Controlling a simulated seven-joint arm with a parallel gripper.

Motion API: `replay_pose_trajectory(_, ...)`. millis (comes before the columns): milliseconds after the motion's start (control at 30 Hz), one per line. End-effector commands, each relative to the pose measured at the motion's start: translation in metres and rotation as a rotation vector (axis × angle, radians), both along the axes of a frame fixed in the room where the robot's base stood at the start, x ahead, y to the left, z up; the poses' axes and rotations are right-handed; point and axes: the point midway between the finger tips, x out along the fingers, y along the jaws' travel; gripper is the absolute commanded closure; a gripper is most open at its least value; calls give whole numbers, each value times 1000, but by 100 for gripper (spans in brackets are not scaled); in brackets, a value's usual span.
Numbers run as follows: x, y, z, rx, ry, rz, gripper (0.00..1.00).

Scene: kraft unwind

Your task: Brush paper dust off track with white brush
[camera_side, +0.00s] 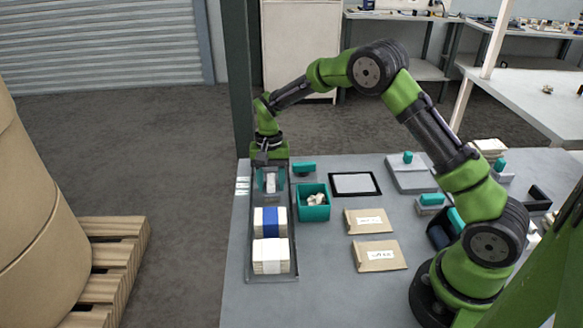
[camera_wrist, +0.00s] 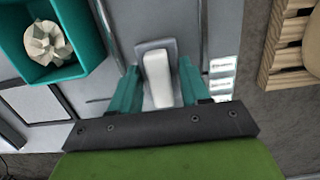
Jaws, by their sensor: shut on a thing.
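The white brush (camera_wrist: 158,80), a pale block on a grey backing, sits between the teal fingers of my gripper (camera_wrist: 158,95) in the wrist view. My gripper (camera_side: 270,180) is shut on it and points down over the far end of the track in the side view. The track (camera_side: 293,262) is a long grey channel running toward the front edge of the table. It holds a paper stack with a blue band (camera_side: 270,222) and a white stack (camera_side: 268,262) nearer the front. I cannot make out paper dust, or whether the brush touches the track.
A teal bin (camera_side: 302,214) with crumpled paper stands right of the track; it also shows in the wrist view (camera_wrist: 88,30). A small teal-topped item (camera_side: 304,167) lies behind it. Two brown packets (camera_side: 372,226) and a black-framed white pad (camera_side: 356,184) lie further right.

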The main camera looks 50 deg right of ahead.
Motion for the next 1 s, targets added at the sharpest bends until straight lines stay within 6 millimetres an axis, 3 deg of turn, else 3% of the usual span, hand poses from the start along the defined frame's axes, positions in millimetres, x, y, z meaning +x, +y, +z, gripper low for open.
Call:
replay_pose_trajectory(367, 21, -22, 3, -1, 0, -1, 82)
replay_pose_trajectory(467, 21, -21, 27, -2, -6, -1, 82)
replay_pose_trajectory(1000, 20, -21, 72, -1, -2, 0, 82)
